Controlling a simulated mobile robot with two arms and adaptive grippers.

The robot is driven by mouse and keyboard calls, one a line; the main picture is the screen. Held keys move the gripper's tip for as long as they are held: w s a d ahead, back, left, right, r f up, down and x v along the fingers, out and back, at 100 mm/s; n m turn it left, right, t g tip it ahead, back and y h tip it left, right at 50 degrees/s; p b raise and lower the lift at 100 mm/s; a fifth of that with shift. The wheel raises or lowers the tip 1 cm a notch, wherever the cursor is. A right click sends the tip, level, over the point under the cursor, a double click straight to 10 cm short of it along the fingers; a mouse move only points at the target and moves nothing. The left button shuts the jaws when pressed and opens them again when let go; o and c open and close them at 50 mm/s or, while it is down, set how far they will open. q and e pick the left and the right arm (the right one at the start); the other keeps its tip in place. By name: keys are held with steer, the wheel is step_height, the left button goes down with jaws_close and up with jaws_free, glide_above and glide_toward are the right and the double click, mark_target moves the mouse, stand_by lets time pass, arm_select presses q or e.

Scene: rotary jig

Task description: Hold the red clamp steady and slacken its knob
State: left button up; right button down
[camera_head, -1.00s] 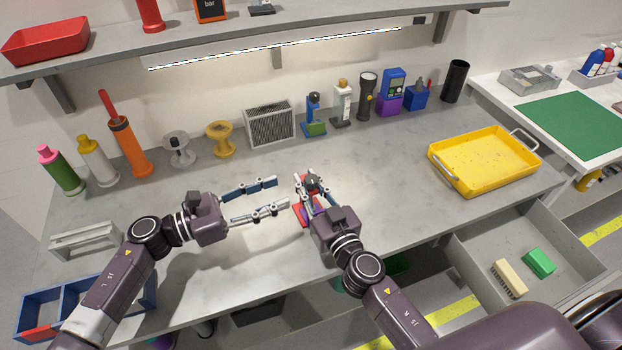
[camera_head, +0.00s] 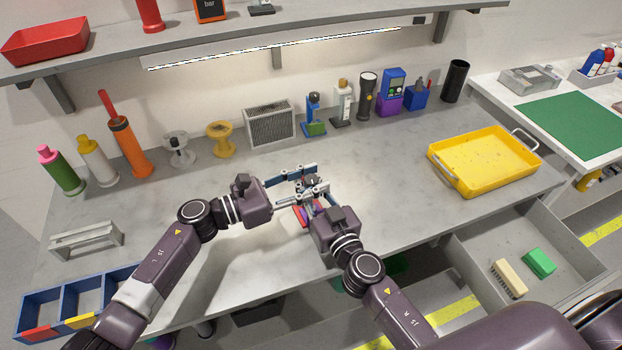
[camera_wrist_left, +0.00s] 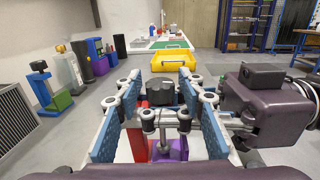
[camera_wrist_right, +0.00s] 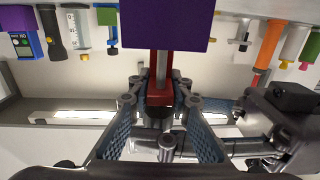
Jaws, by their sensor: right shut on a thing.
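The red clamp (camera_head: 301,214) stands at the middle of the bench, with a purple block (camera_wrist_right: 165,25) at it. My right gripper (camera_wrist_right: 160,88) is shut on the red clamp (camera_wrist_right: 159,70). The clamp's black knob (camera_wrist_left: 161,94) shows between the fingers of my left gripper (camera_wrist_left: 160,85). The left fingers are open, one on each side of the knob, with gaps visible. In the head view my left gripper (camera_head: 316,180) reaches in from the left over the clamp, and the fingers of both grippers hide much of it.
A yellow tray (camera_head: 451,176) stands at the right of the bench. Bottles, spools, a grey vent box (camera_head: 268,124) and small devices line the back. A blue bin (camera_head: 50,297) is at the front left. The bench around the grippers is clear.

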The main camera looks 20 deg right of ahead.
arm_select(q)
jaws_close()
steer(key=shift+t, duration=0.3)
steer(key=shift+n+t+y, duration=0.6)
steer(key=shift+n+t, duration=0.8)
steer(key=shift+t, duration=0.4)
steer(key=shift+o, duration=1.4)
jaws_free()
steer(key=shift+a, duration=0.1)
